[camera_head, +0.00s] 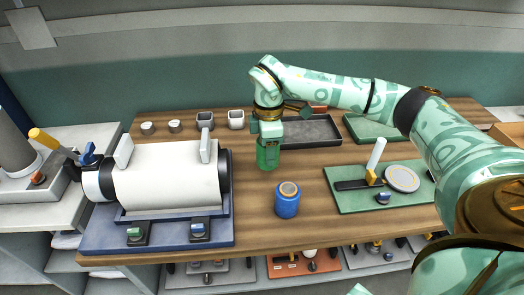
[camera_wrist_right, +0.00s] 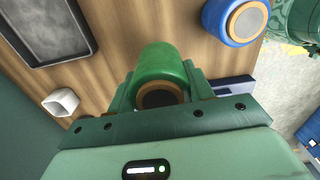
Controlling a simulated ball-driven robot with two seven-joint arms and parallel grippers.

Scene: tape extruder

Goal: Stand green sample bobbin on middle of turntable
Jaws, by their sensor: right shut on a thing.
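The green sample bobbin (camera_head: 267,158) is upright near the middle of the wooden table, below my right gripper (camera_head: 268,142). The right gripper is shut on it, with a finger on each side. In the right wrist view the bobbin (camera_wrist_right: 163,66) shows between the fingers (camera_wrist_right: 160,84), its dark-centred end facing the palm. I cannot tell whether its base touches the table. The turntable, a round light-grey disc (camera_head: 403,178), lies on a green base plate at the right; its top is empty. My left gripper is not in view.
A blue bobbin (camera_head: 287,201) stands just in front of the green one. A white post (camera_head: 376,155) rises left of the disc. A dark tray (camera_head: 312,131) lies behind. A large white cylinder machine (camera_head: 165,174) fills the left. Bare wood separates bobbin and green plate.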

